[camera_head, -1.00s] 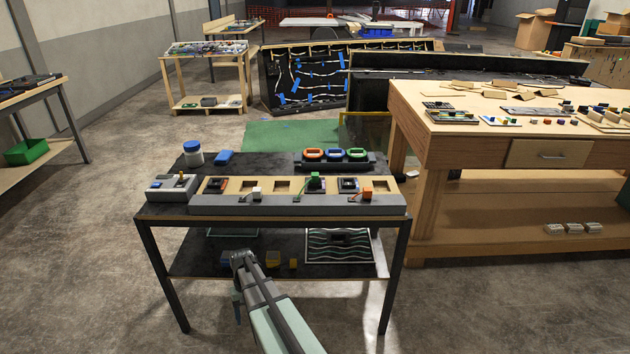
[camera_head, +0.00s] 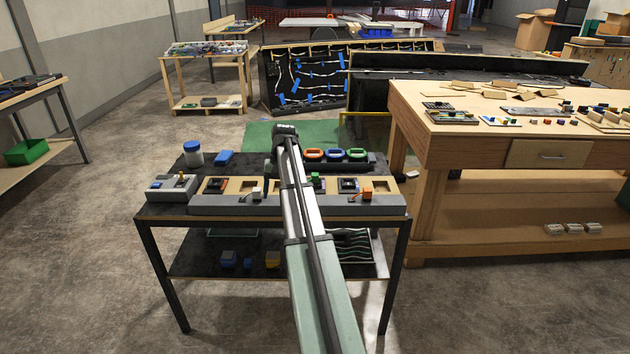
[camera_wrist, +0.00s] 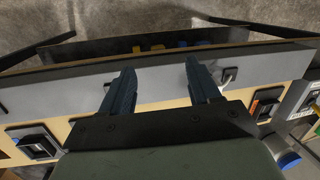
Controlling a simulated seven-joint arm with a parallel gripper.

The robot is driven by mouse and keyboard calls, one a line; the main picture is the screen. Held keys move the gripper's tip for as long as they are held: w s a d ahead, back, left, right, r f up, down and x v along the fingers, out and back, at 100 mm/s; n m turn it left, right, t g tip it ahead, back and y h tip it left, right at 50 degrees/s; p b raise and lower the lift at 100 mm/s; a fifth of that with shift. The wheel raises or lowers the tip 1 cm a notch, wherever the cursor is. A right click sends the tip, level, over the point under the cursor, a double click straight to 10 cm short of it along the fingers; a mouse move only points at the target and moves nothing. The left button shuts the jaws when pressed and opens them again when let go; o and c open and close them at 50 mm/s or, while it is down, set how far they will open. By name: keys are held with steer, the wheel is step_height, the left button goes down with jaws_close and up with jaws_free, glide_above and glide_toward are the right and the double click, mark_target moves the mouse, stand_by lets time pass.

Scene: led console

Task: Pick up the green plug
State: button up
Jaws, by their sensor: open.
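The green plug (camera_head: 316,177) shows in the head view just right of my forearm, at a slot of the console (camera_head: 372,208); my arm partly covers that slot. I cannot make the plug out in the wrist view. My gripper (camera_wrist: 160,72) is open above the console, with its two dark fingers apart and pointing at the grey front strip. Nothing shows between the fingers. In the head view the gripper hangs left of the green plug and is mostly hidden by my arm.
A white plug (camera_head: 257,193) and an orange plug (camera_head: 366,194) lie along the console front. The white one also shows beside the right finger (camera_wrist: 228,76).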

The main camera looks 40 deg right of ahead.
steer(key=w+d+r+m+h, duration=0.1)
steer(key=d+r, duration=0.5)
steer(key=d, duration=0.4)
steer(key=w+d+r+h, duration=0.1)
steer(key=d+r, duration=0.4)
steer(key=d, duration=0.5)
glide_above(315, 174)
steer(key=f, duration=0.7)
steer(key=shift+s+a+f, duration=0.2)
steer(key=shift+a+f, duration=0.05)
steer(key=shift+f, duration=0.05)
steer(key=shift+w+d+f, duration=0.1)
steer(key=shift+f, duration=1.35)
steer(key=shift+w+d+f, duration=0.1)
steer(key=shift+f, duration=1.3)
steer(key=shift+c, duration=0.4)
steer(key=c, duration=1.1)
